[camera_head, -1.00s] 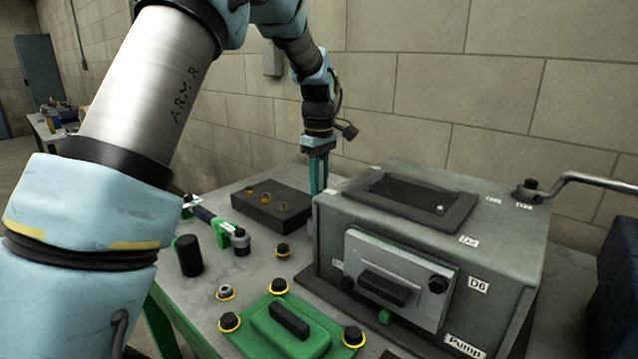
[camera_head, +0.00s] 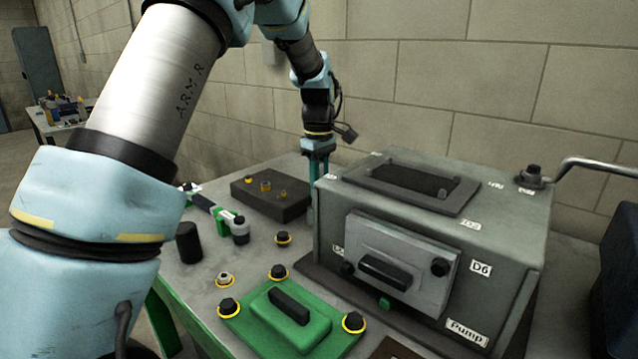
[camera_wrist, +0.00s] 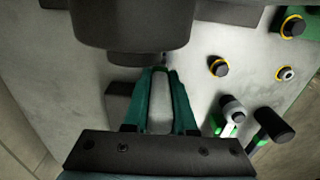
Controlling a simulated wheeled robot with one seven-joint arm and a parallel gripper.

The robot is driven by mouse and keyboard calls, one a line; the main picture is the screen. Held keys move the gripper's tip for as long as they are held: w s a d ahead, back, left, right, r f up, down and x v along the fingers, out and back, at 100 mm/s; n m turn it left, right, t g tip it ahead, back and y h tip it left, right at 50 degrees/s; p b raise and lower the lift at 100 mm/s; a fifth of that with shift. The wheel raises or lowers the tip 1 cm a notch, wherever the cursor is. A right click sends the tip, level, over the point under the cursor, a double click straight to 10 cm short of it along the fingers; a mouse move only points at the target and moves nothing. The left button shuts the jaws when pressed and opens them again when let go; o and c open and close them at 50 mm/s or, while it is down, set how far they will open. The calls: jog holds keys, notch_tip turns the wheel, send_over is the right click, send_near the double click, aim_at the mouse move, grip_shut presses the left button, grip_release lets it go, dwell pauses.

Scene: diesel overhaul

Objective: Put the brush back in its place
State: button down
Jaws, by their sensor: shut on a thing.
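My gripper (camera_head: 318,185) points down behind the left rear corner of the grey pump box (camera_head: 400,215). In the wrist view its two teal fingers (camera_wrist: 160,75) draw together at the tips. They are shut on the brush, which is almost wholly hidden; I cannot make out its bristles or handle. The fingertips are hidden in the head view by the box. An empty place for the brush cannot be told in these views.
A dark block with brass fittings (camera_head: 270,196) stands just left of my gripper. A black cylinder (camera_head: 189,243) and a green bolted cover (camera_head: 290,322) are nearer.

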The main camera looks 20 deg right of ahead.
jog(key=shift+f+b, duration=0.45)
jog(key=shift+f, duration=0.7)
jog(key=c, duration=0.6)
grip_release()
jog(key=shift+c, duration=0.2)
